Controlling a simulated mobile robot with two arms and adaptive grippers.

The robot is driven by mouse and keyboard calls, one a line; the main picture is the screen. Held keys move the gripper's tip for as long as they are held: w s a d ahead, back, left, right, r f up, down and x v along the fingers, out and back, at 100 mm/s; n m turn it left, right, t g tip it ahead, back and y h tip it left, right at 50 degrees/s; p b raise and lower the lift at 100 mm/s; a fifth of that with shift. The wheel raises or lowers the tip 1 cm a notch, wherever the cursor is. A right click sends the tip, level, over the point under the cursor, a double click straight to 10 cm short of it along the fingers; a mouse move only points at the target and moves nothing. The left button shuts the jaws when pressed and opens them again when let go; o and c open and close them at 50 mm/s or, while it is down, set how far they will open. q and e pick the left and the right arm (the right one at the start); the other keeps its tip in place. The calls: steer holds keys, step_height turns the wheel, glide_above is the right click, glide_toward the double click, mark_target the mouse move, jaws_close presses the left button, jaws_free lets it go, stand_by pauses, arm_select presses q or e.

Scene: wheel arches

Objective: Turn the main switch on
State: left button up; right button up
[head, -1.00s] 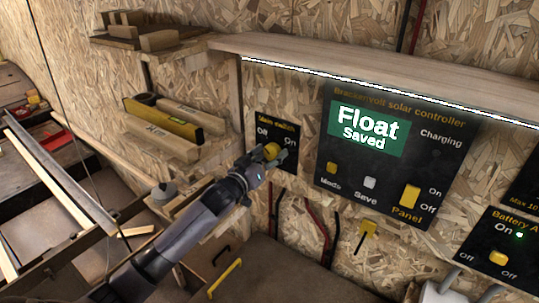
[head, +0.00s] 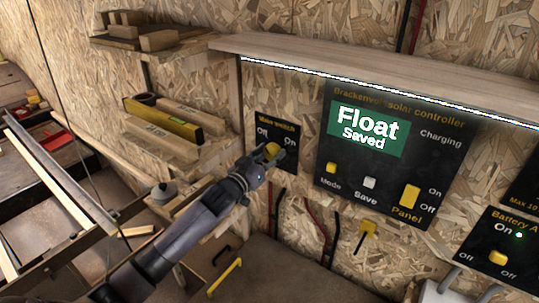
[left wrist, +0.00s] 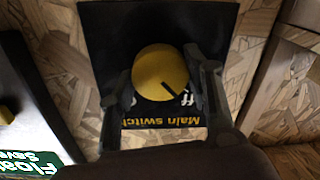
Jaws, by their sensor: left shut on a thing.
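The main switch is a small black panel (head: 264,127) on the chipboard wall, with "Off" at its left and "On" at its right. Its round yellow knob (head: 272,150) shows between the fingers of my left gripper (head: 268,157). In the left wrist view the knob (left wrist: 160,72) sits between the two dark fingers of the left gripper (left wrist: 163,88), which is shut on it. A dark mark on the knob points toward the partly covered "Off" lettering. The "On" label is mostly hidden there by a finger. My right gripper is not in view.
The solar controller panel (head: 331,121), its screen reading "Float Saved", is right of the switch. A shelf with a yellow level (head: 165,122) is to the left. A wooden ledge (head: 340,65) runs above. Cables (head: 318,225) hang below.

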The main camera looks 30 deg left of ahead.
arm_select(q)
steer(key=m, duration=0.8)
steer(key=shift+m+p, duration=0.3)
steer(key=shift+m, duration=0.1)
steer(key=m, duration=0.4)
steer(key=shift+m, duration=0.3)
steer(key=shift+m+h, duration=0.4)
steer(key=shift+m, duration=1.7)
steer(key=o, duration=1.1)
steer(key=shift+o, duration=0.2)
steer(key=shift+f, duration=0.1)
